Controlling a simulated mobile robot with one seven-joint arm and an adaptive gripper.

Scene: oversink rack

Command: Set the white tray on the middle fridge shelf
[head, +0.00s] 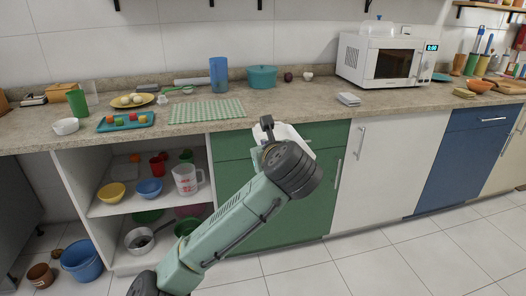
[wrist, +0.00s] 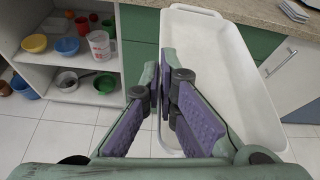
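The white tray (wrist: 220,70) is a long, shallow tray with raised walls and a rounded handle end. It fills the right half of the wrist view. My gripper (wrist: 164,72) has its two purple-padded fingers on either side of the tray's left wall, pinching it near the fingertips. The tray is held in the air in front of the counter. In the head view, my gripper (head: 267,127) shows at the end of my arm, and only a part of the white tray (head: 292,133) shows behind my wrist. No fridge shelf is recognisable in either view.
The counter (head: 290,100) runs along the wall, holding a microwave (head: 380,60), teal pot (head: 262,77), blue cylinder (head: 218,75), green checked cloth (head: 207,110) and teal tray (head: 126,121). An open shelf unit (head: 115,209) with bowls stands left. The tiled floor is clear in front of the right cabinets.

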